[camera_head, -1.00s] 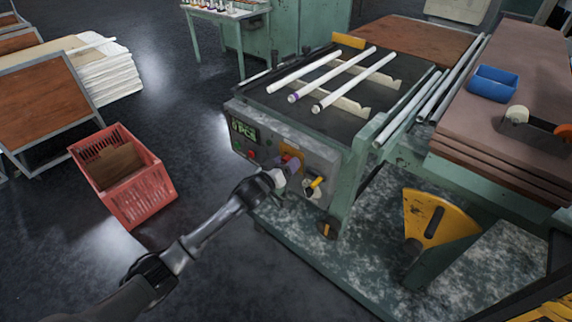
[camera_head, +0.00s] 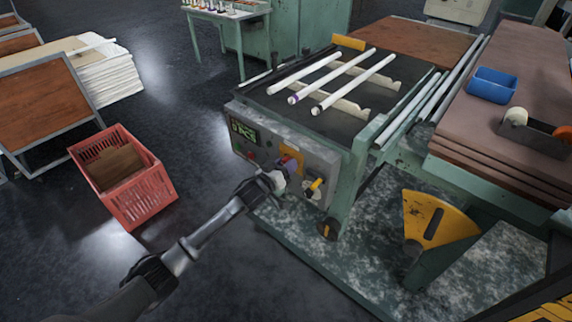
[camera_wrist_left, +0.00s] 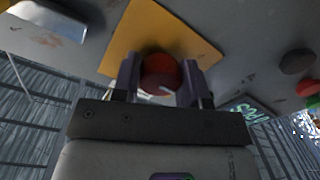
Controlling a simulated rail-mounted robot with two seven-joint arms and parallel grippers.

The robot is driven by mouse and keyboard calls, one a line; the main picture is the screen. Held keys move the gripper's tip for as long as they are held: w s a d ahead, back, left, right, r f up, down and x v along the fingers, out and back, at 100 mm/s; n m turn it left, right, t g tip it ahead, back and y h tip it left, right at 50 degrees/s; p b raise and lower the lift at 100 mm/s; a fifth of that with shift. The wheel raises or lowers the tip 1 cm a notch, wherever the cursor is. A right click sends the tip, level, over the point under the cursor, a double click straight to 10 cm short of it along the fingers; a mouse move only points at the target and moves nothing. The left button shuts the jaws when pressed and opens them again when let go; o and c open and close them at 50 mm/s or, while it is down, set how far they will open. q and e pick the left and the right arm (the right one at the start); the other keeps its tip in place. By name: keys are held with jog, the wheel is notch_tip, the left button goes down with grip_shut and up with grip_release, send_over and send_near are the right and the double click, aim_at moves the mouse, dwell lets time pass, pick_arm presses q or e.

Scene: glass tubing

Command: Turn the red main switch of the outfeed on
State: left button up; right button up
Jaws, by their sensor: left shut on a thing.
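The red main switch (camera_wrist_left: 161,74) sits on a yellow plate (camera_wrist_left: 178,28) on the outfeed's grey control panel. In the left wrist view my left gripper (camera_wrist_left: 160,82) has one finger on each side of the red switch and is shut on it. In the head view my left gripper (camera_head: 286,168) is at the panel front and hides most of the switch; part of the yellow plate (camera_head: 293,155) shows behind it. My right gripper is not in view.
The panel also carries a green-lit display (camera_head: 243,131) and a yellow-handled switch (camera_head: 316,184). Three white tubes (camera_head: 330,75) lie on the outfeed top. A red crate (camera_head: 125,178) stands on the floor at left. A blue bin (camera_head: 492,85) is on the bench at right.

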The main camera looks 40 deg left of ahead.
pick_arm(q)
jog(key=m+p, duration=0.2)
jog(key=m, duration=0.1)
jog(key=shift+r, duration=0.15)
jog(key=m+p, duration=0.2)
jog(key=m, duration=0.2)
jog(key=shift+a+m, duration=0.1)
jog(key=shift+m, duration=0.2)
jog(key=m+p, duration=0.1)
jog(key=m, duration=0.3)
jog(key=shift+m, duration=0.3)
jog(key=m, duration=0.5)
jog(key=shift+h, duration=0.3)
jog(key=shift+m, duration=0.3)
jog(key=shift+a, duration=0.1)
jog(key=o, duration=0.9)
jog(key=shift+s, duration=0.1)
